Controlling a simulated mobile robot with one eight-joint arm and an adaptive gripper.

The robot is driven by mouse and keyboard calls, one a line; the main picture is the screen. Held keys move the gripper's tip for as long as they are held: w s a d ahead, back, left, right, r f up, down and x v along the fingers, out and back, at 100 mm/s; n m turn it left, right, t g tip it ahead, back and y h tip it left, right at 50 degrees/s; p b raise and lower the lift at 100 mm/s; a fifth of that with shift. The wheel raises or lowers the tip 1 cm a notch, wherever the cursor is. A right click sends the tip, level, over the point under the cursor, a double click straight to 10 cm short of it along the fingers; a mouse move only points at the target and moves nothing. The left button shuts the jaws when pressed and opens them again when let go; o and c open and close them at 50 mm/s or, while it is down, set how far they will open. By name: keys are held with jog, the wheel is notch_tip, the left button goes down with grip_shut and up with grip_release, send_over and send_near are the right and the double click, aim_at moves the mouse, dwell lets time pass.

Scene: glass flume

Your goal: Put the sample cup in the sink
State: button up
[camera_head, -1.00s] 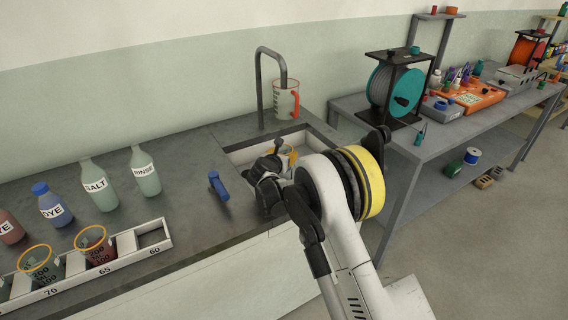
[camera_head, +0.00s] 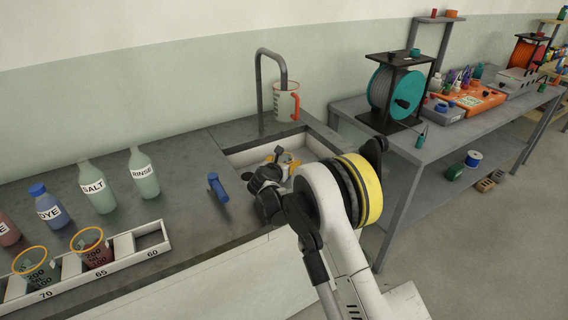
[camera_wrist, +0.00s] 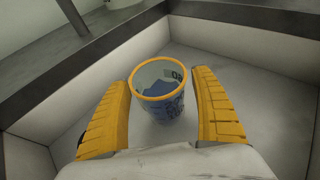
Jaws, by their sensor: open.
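The sample cup (camera_wrist: 162,106) is a clear cup with a yellow-orange rim, dark markings and blue contents. In the wrist view it stands upright on the floor of the pale sink (camera_wrist: 248,112). My gripper (camera_wrist: 162,84) is open, with one yellow finger on each side of the cup and a visible gap to each. In the head view my gripper (camera_head: 281,160) reaches down into the sink (camera_head: 240,159), and my wrist hides much of the basin. The cup is hard to make out there.
A tap (camera_head: 283,70) and a jug with a red handle (camera_head: 286,103) stand behind the sink. A blue-handled item (camera_head: 217,187) lies left of it. Bottles (camera_head: 95,186) and a rack (camera_head: 125,248) with cups are further left. A bench (camera_head: 440,140) stands right.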

jog(key=p+v, duration=0.4)
jog(key=v, duration=0.7)
jog(key=d+r+n+t+y, duration=0.25)
jog(key=r+n, duration=0.25)
jog(key=r, duration=0.8)
jog(key=d+r+n+t+y, duration=0.1)
jog(key=d+r+n+t, duration=0.3)
jog(key=r, duration=0.9)
jog(key=s+d+r+n+g+y, duration=0.1)
jog(key=s+r+n+g+y, duration=0.3)
jog(key=s+r+n, duration=0.75)
jog(key=s+d+f+n+g+h, duration=0.1)
jog(key=s+d+f+n+g, duration=0.2)
jog(key=s+d+f+n, duration=0.3)
jog(key=s+d+f+n+g+h, duration=0.2)
jog(key=s+d+f+n, duration=0.3)
jog(key=s, duration=0.8)
jog(key=s+d+f+n+g+h, duration=0.2)
jog(key=s+d+f+n+g, duration=0.2)
jog(key=s+d+f+n, duration=0.2)
jog(key=s+d+f, duration=0.2)
jog(key=s+f, duration=0.1)
jog(key=s, duration=0.1)
jog(key=shift+d+f+n, duration=0.2)
jog(key=shift+n, duration=0.15)
